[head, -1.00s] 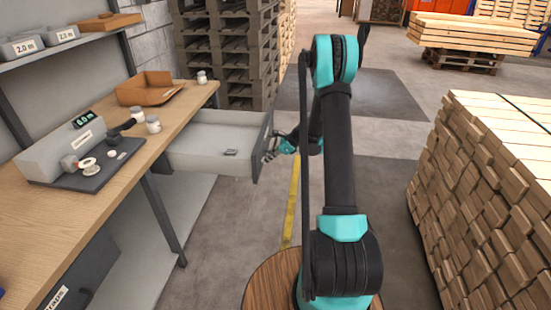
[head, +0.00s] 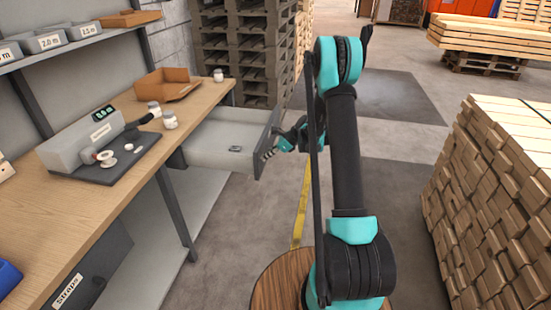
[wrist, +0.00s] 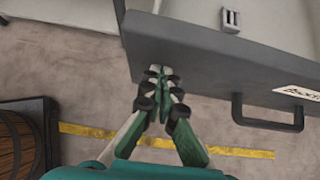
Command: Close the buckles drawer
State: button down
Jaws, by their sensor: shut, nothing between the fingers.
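The grey buckles drawer (head: 225,135) stands open, sticking out from under the wooden bench. One small metal buckle (head: 235,149) lies in it and also shows in the wrist view (wrist: 231,20). My gripper (head: 268,154) is shut and empty at the outer face of the drawer front. In the wrist view its fingertips (wrist: 160,70) are at the dark front panel (wrist: 205,72), to the left of the bar handle (wrist: 268,122); I cannot tell for sure if they touch. A partly cut-off label (wrist: 300,93) sits above the handle.
The bench (head: 100,215) holds a grey device (head: 95,140), white jars and an orange-brown tray (head: 167,84). A straps drawer (head: 85,275) is below, shut. Stacked pallets (head: 245,50) stand behind the open drawer. A timber stack (head: 490,190) is at right.

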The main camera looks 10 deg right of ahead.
jog(key=w+a, duration=0.3)
jog(key=a, duration=0.8)
jog(key=w+a, duration=0.4)
jog(key=a, duration=0.8)
jog(key=w+a, duration=0.4)
jog(key=a, duration=0.8)
jog(key=shift+w+a, duration=0.1)
jog(key=shift+w, duration=0.15)
jog(key=shift+a+r, duration=0.1)
jog(key=shift+a, duration=0.15)
